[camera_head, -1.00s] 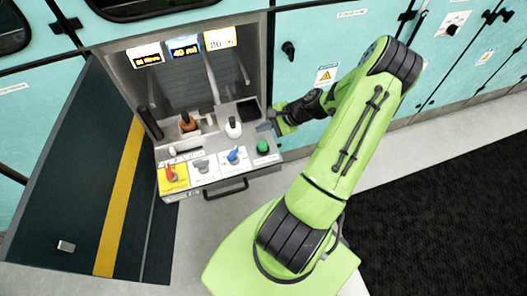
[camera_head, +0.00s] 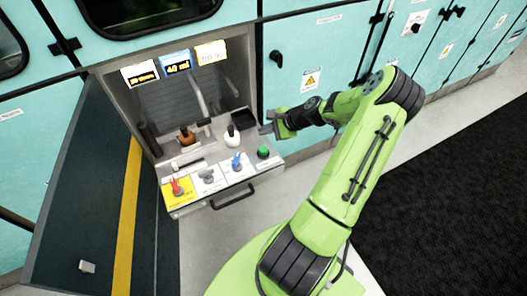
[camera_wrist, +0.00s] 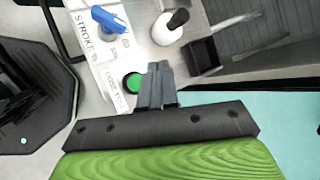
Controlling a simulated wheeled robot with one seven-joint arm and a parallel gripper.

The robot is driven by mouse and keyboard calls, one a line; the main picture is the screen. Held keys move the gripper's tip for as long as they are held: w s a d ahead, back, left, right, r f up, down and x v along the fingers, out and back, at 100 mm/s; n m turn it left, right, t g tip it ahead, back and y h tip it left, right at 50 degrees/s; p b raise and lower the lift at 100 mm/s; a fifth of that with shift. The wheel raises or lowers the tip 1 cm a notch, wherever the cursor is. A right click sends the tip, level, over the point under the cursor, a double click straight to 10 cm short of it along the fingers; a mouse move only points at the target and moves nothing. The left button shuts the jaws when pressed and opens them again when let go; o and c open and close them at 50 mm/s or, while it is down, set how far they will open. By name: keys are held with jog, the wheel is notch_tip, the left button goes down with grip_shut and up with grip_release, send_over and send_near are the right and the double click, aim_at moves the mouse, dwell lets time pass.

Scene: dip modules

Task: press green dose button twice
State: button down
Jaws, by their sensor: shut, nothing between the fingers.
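The green dose button (camera_head: 264,152) sits at the right end of the white control panel, near its front edge. It also shows in the wrist view (camera_wrist: 133,82), just left of the closed fingers and partly covered by them. My gripper (camera_head: 267,124) is beyond and above the button in the head view, its fingers pointing left over the panel's right side. In the wrist view the fingertips (camera_wrist: 158,66) are together and empty. I cannot tell how high they are above the panel.
A blue lever (camera_head: 236,160), a grey knob (camera_head: 207,175) and a red control (camera_head: 176,187) line the panel. A white bottle (camera_head: 232,136) and a brown bottle (camera_head: 186,135) stand behind. A handle (camera_head: 232,197) crosses the front. An open dark door (camera_head: 80,215) stands left.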

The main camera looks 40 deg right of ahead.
jog(key=b, duration=0.4)
send_over(266, 150)
notch_tip(266, 150, down, 6)
jog(key=shift+a+r, duration=0.1)
jog(key=shift+f+b, duration=0.3)
jog(key=shift+f, duration=0.2)
dwell(1.1)
jog(key=shift+f, duration=0.4)
jog(key=shift+f+b, duration=0.4)
jog(key=shift+f, duration=0.25)
dwell(0.5)
jog(key=shift+r, duration=0.15)
jog(key=shift+r+p, duration=0.95)
jog(key=shift+p, duration=0.05)
